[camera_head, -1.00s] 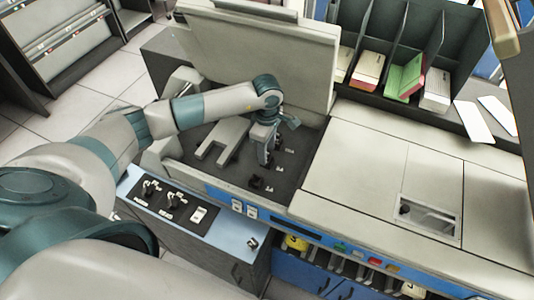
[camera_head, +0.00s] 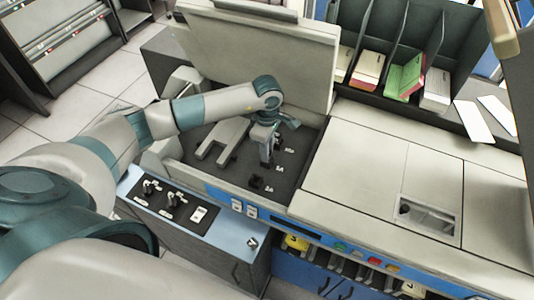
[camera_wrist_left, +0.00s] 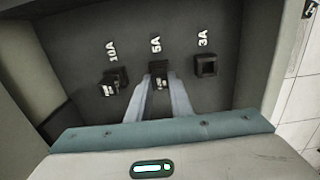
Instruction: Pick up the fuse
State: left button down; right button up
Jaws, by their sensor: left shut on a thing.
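A dark fuse (camera_wrist_left: 158,69) sits at the socket marked 5A in the left wrist view. My left gripper (camera_wrist_left: 158,82) is shut on it, with one pale finger on each side. In the head view the left gripper (camera_head: 268,163) points down into the open bay, and its arm and fingers hide most of the fuse. I cannot tell whether the fuse is clear of its socket. My right gripper is not in view.
A dark block (camera_wrist_left: 113,81) stands at the 10A mark, and an empty-looking socket (camera_wrist_left: 205,65) is at 3A. The raised lid (camera_head: 260,55) stands behind the bay. A grey forked part (camera_head: 222,140) lies left of the gripper. Card slots (camera_head: 405,50) stand behind right.

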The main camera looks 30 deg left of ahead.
aim_at(270, 153)
pick_arm(q)
jog(key=shift+w+r+b, duration=0.1)
jog(key=shift+r+b, duration=0.35)
jog(key=shift+r, duration=0.05)
jog(key=r+b, duration=0.1)
jog(key=d+r+b, duration=0.1)
jog(key=r, duration=0.1)
jog(key=shift+r, duration=0.15)
jog(key=d+r+b, duration=0.4)
jog(key=d+r, duration=0.2)
jog(key=d, duration=0.4)
jog(key=shift+d+r+b, duration=0.3)
jog(key=shift+d+r, duration=0.05)
jog(key=shift+w, duration=0.15)
